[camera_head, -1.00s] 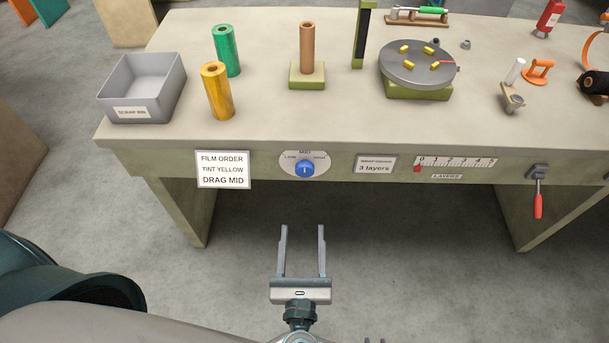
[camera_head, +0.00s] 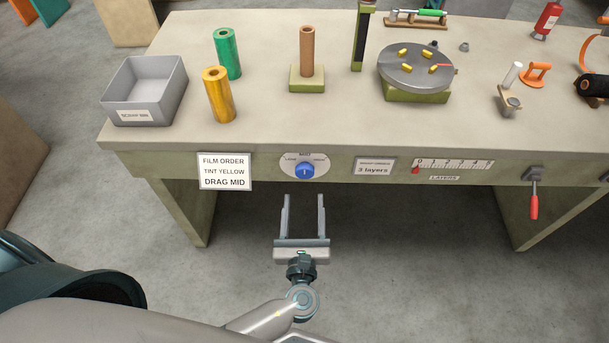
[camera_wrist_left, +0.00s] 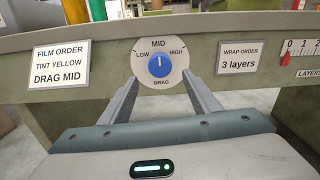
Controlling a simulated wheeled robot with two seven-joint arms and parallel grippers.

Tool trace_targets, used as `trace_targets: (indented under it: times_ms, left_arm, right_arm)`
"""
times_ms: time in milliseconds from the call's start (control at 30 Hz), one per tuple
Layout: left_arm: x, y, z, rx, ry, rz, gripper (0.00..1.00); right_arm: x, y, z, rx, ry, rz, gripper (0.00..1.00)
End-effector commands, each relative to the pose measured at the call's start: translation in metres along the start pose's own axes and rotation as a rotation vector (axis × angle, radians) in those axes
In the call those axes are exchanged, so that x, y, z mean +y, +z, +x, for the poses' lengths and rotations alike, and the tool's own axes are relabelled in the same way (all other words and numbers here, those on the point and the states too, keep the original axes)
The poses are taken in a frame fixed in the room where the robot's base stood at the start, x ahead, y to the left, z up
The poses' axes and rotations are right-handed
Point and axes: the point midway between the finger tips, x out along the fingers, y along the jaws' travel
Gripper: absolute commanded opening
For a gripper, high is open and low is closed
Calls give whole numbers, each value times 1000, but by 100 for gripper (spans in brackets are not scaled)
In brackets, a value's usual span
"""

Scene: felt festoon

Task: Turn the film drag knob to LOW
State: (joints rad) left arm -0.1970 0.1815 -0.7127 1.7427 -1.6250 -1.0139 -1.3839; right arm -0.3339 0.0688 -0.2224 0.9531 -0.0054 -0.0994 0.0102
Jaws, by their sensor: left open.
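The film drag knob (camera_head: 305,171) is a blue dial on a round white plate (camera_head: 289,160) on the bench's front panel. The plate reads LOW at left, MID at top and HIGH at right. In the left wrist view the knob (camera_wrist_left: 160,64) has its white mark pointing up at MID. My left gripper (camera_head: 304,198) is open and empty, just in front of and slightly below the knob in the head view. In the wrist view its fingers (camera_wrist_left: 160,88) spread to either side below the knob, apart from it. My right gripper is not in view.
A FILM ORDER card (camera_head: 225,171) reading DRAG MID hangs left of the knob; a WRAP ORDER card (camera_head: 375,166) is at right. A layers scale (camera_head: 453,165) and red-handled crank (camera_head: 534,205) are farther right. Rolls, a grey bin (camera_head: 143,91) and a turntable (camera_head: 416,66) stand on the bench.

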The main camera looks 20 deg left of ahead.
Motion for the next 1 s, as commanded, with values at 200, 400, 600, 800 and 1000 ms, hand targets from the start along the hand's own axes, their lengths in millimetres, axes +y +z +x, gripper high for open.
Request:
trace_targets:
  times_ms: [200,400,600,800,1000]
  left_arm:
    - [0,2,41,-1,0,2,57]
    - [0,1,69,0,1,1,57]
    - [0,0,83,1,0,1,57]
    - [0,-1,85,1,0,1,57]
    - [0,-1,85,1,0,0,45]
  right_arm:
    - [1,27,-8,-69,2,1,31]
    - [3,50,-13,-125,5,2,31]
    - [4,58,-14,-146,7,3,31]
    - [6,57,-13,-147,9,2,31]
    - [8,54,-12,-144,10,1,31]
